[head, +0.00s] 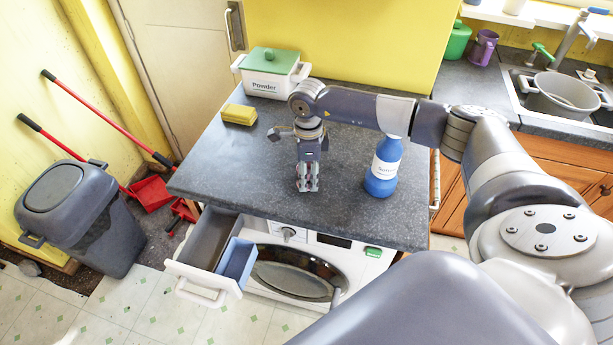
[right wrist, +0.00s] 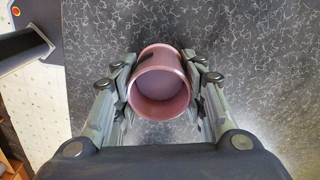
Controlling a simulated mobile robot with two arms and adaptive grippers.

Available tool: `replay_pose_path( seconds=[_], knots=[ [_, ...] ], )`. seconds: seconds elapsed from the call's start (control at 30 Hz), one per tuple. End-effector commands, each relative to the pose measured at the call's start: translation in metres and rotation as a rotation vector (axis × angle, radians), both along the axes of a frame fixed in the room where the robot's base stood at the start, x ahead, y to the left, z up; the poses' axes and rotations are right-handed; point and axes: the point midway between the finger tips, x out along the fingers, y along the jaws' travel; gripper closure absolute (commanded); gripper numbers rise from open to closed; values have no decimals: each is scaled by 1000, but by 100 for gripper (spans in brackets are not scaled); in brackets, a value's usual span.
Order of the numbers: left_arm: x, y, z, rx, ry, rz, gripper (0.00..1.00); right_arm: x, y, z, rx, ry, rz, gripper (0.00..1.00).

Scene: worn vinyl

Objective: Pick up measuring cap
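The measuring cap (right wrist: 160,85) is a pink, round, hollow cup with its open mouth facing the right wrist camera. It sits between the two fingers of my right gripper (right wrist: 162,75), which lie close against its left and right sides; the gripper looks shut on it. In the head view my right gripper (head: 308,185) points down, low at the dark counter (head: 240,170), and the cap cannot be made out there. A blue bottle (head: 383,168) with a white label stands to the right of the gripper. My left gripper is not in view.
A white powder box (head: 268,82) with a green lid and a yellow sponge (head: 239,114) stand at the back left of the counter. An open drawer (head: 212,252) juts out below the front edge, beside the washing machine (head: 293,272). The counter's left part is clear.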

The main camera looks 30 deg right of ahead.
Motion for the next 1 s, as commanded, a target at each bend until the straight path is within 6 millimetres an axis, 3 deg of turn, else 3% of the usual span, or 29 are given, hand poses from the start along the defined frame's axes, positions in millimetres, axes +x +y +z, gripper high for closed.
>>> replay_pose_path(
  seconds=[0.47, 0.73, 1.0],
  knots=[
    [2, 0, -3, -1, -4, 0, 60, 0, 0, 1, 0, 1, 0, 87],
    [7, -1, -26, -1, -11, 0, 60, 1, 0, 33, 0, -6, 0, 87],
    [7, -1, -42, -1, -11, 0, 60, -49, 33, 36, -1, 0, 6, 87]
  ],
)
